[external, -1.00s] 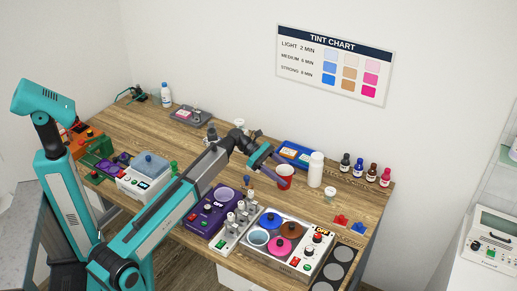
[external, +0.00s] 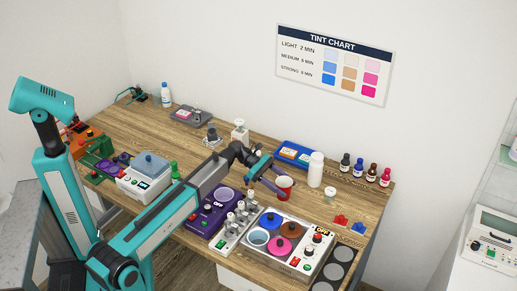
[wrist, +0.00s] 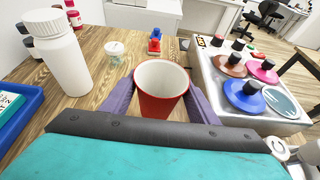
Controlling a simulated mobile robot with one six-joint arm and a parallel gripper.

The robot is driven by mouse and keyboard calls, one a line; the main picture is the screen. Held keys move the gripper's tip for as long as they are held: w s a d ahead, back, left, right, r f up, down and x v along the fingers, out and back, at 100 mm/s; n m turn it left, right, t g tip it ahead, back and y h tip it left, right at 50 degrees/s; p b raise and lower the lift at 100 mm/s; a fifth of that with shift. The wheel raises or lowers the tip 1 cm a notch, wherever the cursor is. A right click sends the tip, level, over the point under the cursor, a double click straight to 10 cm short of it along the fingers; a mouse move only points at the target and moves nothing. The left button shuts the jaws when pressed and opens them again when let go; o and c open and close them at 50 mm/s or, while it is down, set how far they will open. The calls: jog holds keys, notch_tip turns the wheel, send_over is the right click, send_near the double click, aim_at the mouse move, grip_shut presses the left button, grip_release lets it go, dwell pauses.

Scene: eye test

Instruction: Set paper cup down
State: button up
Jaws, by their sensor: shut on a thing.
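The paper cup (external: 284,187) is red outside and white inside. In the wrist view the cup (wrist: 158,104) is upright and looks empty, between my gripper's two purple fingers. My gripper (external: 280,189) is shut on the cup's sides. The cup is low over the wooden table (external: 210,167), between the white bottle (external: 316,172) and the metal unit with coloured lids (external: 307,262). Its base is hidden in the wrist view, and I cannot tell whether it touches the table.
A small white tub (wrist: 114,49) and red and blue pieces (wrist: 154,42) lie beyond the cup. A blue tray (wrist: 14,129) is at the left in the wrist view. Small dark bottles (external: 358,169) stand at the back right. Bare table shows just beyond the cup.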

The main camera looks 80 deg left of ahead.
jog(key=shift+f, duration=1.9)
jog(key=shift+f+p, duration=0.1)
jog(key=shift+p, duration=0.2)
jog(key=o, duration=1)
jog(key=b+v, duration=0.2)
jog(key=v, duration=1)
jog(key=shift+w, duration=0.1)
